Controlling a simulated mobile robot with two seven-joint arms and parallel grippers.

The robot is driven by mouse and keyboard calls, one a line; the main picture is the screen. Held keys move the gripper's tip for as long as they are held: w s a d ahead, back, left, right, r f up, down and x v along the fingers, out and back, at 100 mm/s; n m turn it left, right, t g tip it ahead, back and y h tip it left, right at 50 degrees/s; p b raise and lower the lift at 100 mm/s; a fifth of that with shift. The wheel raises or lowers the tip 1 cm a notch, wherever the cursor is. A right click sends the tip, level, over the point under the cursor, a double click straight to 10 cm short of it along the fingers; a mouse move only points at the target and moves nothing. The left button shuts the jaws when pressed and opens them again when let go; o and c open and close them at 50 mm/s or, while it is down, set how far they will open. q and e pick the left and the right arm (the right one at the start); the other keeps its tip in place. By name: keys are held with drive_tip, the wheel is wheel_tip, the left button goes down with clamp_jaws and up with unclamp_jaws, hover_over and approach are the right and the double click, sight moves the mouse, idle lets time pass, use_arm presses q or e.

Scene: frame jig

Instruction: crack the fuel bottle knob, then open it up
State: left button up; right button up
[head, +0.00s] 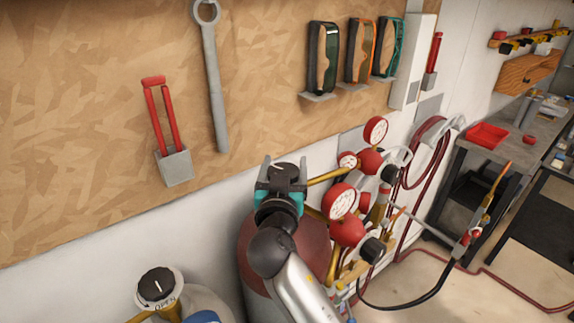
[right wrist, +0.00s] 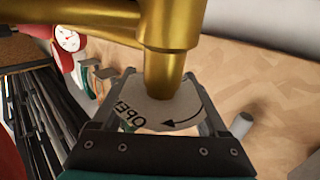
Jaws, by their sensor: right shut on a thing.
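The fuel bottle (head: 252,245) is the dark red cylinder at the lower middle of the head view, partly hidden behind my right arm. Its knob sits on top, largely covered by my right gripper (head: 283,178). In the right wrist view the knob's pale disc (right wrist: 180,112) shows the word OPEN and a curved black arrow. A brass valve stem (right wrist: 166,70) meets the disc's middle. My right gripper's fingers stand on either side of the knob and are shut on it. My left gripper is not in view.
Red gauges (head: 341,201) and brass fittings stand close to the right of the knob. A grey bottle with its own black knob (head: 156,285) stands at the lower left. A torch (head: 470,238) with hoses is at the right. The tool board (head: 90,100) is behind.

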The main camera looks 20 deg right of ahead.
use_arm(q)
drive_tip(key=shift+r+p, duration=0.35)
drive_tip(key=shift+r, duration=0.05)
use_arm(e)
drive_tip(key=shift+w+a+r+n+t+y, duration=0.1)
drive_tip(key=shift+r+n+t+y, duration=0.15)
drive_tip(key=shift+n+y, duration=0.6)
drive_tip(key=shift+y, duration=0.35)
drive_tip(key=o, duration=1.3)
drive_tip(key=shift+f, duration=0.15)
drive_tip(key=shift+c, duration=0.2)
drive_tip(key=shift+f, duration=0.1)
